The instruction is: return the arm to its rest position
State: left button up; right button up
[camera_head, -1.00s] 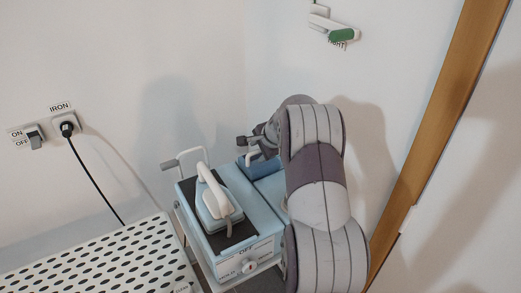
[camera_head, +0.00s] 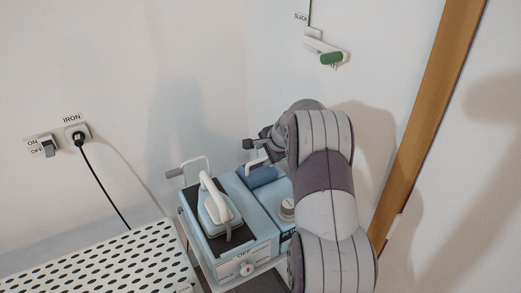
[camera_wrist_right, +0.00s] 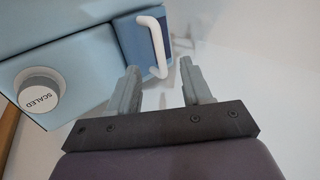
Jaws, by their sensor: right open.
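My right arm (camera_head: 325,190) reaches in from the lower right in the head view, over the right side of the iron station. My right gripper (camera_head: 258,143) is near the white handle (camera_head: 254,163) at the back of the station, partly hidden by my own wrist. In the right wrist view the gripper (camera_wrist_right: 160,80) is open, its two fingers apart with nothing between them. The white handle (camera_wrist_right: 155,47) on the dark blue block stands just beyond the fingertips, and I cannot tell whether they touch. My left gripper is not in view.
The iron (camera_head: 217,205) rests on the light blue station (camera_head: 240,248), beside a grey knob (camera_head: 287,208), labelled SCALED in the wrist view. A perforated board (camera_head: 110,268) lies at lower left. A wall lever with a green grip (camera_head: 332,58) and a wooden post (camera_head: 425,120) are at right.

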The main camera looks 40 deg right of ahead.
jog(key=shift+w+f, duration=0.1)
jog(key=shift+w, duration=0.05)
jog(key=s+a+f+n+g, duration=0.1)
jog(key=s+a+n, duration=0.1)
jog(key=s, duration=0.1)
jog(key=s+a+f+n+g, duration=0.1)
jog(key=s+a+f+n, duration=0.1)
jog(key=s, duration=0.1)
jog(key=s+a+f+n+g, duration=0.1)
jog(key=s+a+n, duration=0.1)
jog(key=shift+s+a+f+n+y, duration=0.3)
jog(key=shift+s+a+f+n, duration=0.05)
jog(key=shift+s+f+n, duration=0.05)
jog(key=s+a+r+n+g, duration=0.2)
jog(key=s+a+n, duration=1)
jog(key=s+a, duration=0.4)
jog(key=a, duration=0.3)
jog(key=shift+a+g, duration=0.25)
jog(key=shift+g, duration=0.15)
jog(key=shift+s, duration=0.2)
